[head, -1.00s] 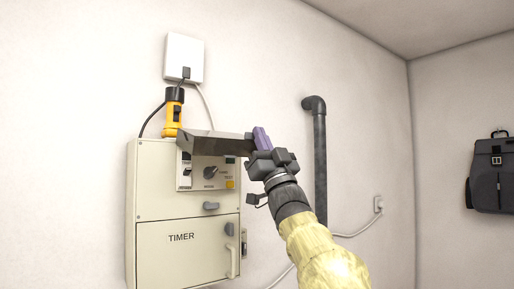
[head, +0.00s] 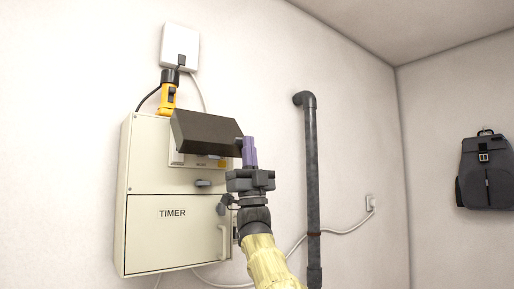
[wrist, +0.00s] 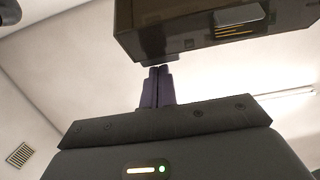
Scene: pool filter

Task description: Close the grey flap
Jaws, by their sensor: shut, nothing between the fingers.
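The grey flap (head: 207,132) is a dark cover on the upper part of the beige timer box (head: 155,190). It is tilted out and down, partly over the control panel (head: 178,158), whose lower edge still shows. In the wrist view a dark box-like part, seemingly the flap (wrist: 200,28), hangs above the fingers. My gripper (head: 248,140) has purple fingers, pressed together and empty. They point up at the flap's right end in the head view. The fingers also show in the wrist view (wrist: 156,72), close under the dark part; I cannot tell whether they touch it.
A grey pipe (head: 313,190) runs up the wall to the right. A backpack (head: 486,172) hangs far right.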

